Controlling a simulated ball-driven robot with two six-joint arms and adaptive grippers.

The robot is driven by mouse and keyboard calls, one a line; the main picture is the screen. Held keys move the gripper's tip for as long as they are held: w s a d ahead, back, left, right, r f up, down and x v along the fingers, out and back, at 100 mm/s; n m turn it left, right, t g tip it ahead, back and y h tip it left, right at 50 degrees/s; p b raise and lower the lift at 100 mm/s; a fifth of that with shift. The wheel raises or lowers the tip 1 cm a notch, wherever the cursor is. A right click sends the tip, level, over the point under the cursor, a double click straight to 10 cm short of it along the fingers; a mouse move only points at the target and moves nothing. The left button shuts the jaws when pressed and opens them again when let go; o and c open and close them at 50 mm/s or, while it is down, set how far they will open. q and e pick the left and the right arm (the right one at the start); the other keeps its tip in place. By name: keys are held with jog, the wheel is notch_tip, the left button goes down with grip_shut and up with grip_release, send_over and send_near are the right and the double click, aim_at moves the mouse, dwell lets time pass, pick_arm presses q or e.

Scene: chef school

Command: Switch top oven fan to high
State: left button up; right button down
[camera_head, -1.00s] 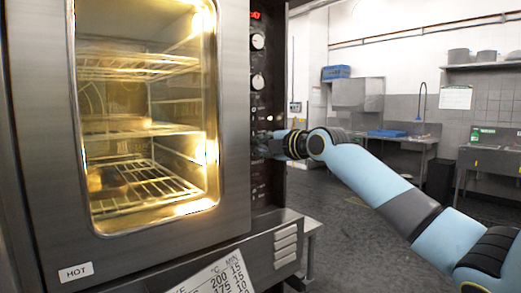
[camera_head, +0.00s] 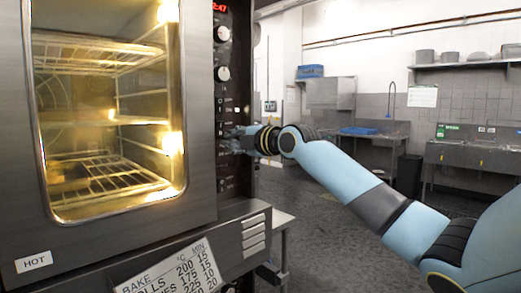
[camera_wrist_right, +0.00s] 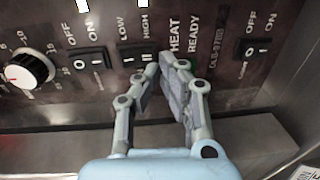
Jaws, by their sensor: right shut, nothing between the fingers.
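The oven's fan switch, marked LOW and HIGH, is a black rocker (camera_wrist_right: 135,52) on the dark control panel in the right wrist view. I cannot tell which side of it is pressed. My right gripper (camera_wrist_right: 163,66) is shut and empty, its fingertips at the lower right of this rocker, beneath the HIGH and HEAT READY labels. I cannot tell whether they touch. In the head view my right gripper (camera_head: 232,138) is at the middle of the oven's control panel (camera_head: 229,101), partly hidden by its own wrist. My left gripper is not in view.
An OFF/ON rocker (camera_wrist_right: 88,60) and a white knob (camera_wrist_right: 30,70) lie left of the fan switch; a light switch (camera_wrist_right: 253,48) lies right. The lit oven's glass door (camera_head: 100,120) is closed. Open floor (camera_head: 320,230) lies right of the oven.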

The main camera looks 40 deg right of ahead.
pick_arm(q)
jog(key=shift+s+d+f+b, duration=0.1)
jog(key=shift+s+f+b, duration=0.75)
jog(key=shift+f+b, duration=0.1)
pick_arm(e)
jog(key=s+f, duration=0.1)
jog(key=s, duration=1)
jog(key=shift+d+f, duration=0.15)
jog(key=shift+d, duration=0.25)
